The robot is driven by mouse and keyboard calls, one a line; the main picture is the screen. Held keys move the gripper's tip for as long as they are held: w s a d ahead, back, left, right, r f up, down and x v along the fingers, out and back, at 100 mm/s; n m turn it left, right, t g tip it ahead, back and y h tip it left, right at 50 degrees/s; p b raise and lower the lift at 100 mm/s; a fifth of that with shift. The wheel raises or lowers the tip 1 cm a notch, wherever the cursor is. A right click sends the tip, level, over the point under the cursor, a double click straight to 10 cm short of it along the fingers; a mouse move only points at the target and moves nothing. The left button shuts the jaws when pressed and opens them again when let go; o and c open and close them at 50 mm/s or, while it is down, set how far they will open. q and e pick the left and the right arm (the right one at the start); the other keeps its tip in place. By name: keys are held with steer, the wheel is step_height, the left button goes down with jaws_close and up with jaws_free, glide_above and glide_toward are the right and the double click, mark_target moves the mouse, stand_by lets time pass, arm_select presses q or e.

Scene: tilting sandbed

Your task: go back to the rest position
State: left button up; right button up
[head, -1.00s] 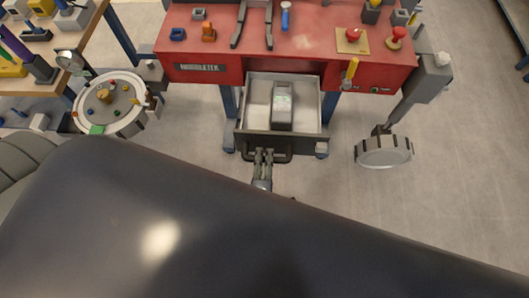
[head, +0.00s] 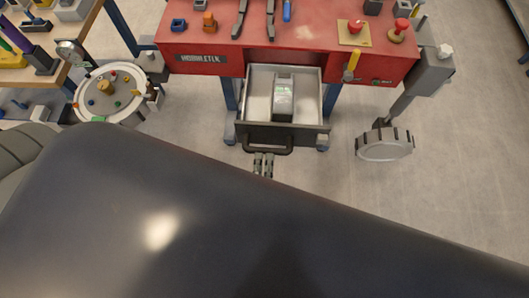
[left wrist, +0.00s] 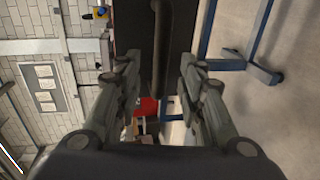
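My left gripper (head: 263,157) is just in front of the black handle (head: 266,149) of an open drawer (head: 321,100) under a red workbench (head: 290,52). In the left wrist view the two fingers of this gripper (left wrist: 160,68) are spread apart with nothing held. The dark handle bar (left wrist: 162,45) shows ahead, in line with the gap between them. The drawer holds a grey box-shaped object (head: 284,98) with a pale label. My right gripper is not in view.
A round tray (head: 124,98) with small coloured pieces stands left of the bench. A grey wheel-like disc (head: 384,145) hangs at the right. A wooden table (head: 58,70) is at the far left. Open floor (head: 460,190) shows at the right.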

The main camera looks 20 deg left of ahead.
arm_select(q)
steer(key=shift+s+d+r, duration=0.1)
steer(key=shift+s+r, duration=0.05)
steer(key=shift+s, duration=0.35)
steer(key=s+d+f+m+g+h, duration=0.1)
steer(key=s+f+m+g+h, duration=0.2)
steer(key=f+m, duration=0.75)
steer(key=s+f+m+g+h, duration=0.2)
steer(key=f+m+h, duration=0.3)
steer(key=f, duration=1.1)
steer(key=s+a+f+m+g+y, duration=0.3)
steer(key=s+a+f+m+g, duration=0.5)
steer(key=s+a+f, duration=0.6)
steer(key=shift+s+a+f+g+y, duration=0.15)
steer(key=shift+s+a+g+y, duration=0.35)
steer(key=shift+s, duration=0.4)
